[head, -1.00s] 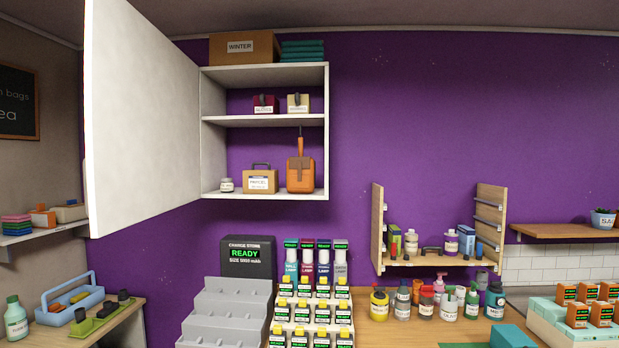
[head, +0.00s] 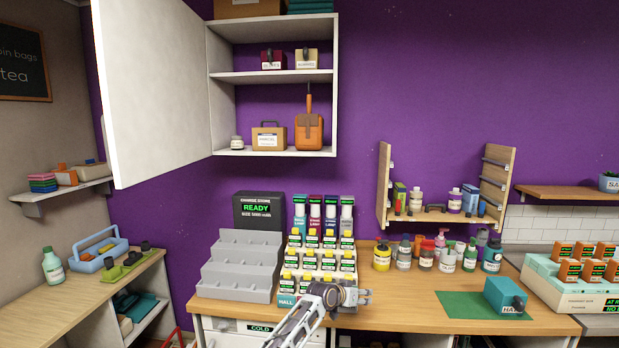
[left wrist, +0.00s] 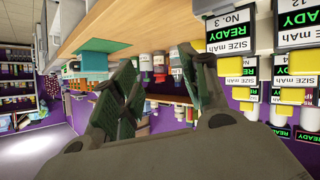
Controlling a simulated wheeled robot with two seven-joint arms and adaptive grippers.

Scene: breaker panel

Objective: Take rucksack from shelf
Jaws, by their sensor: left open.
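The orange-brown rucksack (head: 309,131) stands upright on the bottom shelf of the open white wall cabinet (head: 272,154), at its right side, with a strap rising above it. My left gripper (head: 367,297) is low in the head view, over the front of the wooden counter, well below the cabinet. It is open and empty. Its spread fingers (left wrist: 160,85) also show in the left wrist view, with no rucksack between them. My right gripper is in neither view.
A tan case (head: 269,137) and a small white jar (head: 237,143) stand left of the rucksack. The cabinet door (head: 155,85) is swung open to the left. A grey stepped rack (head: 243,263) and a labelled battery display (head: 319,262) stand below, with bottles (head: 425,254) to the right.

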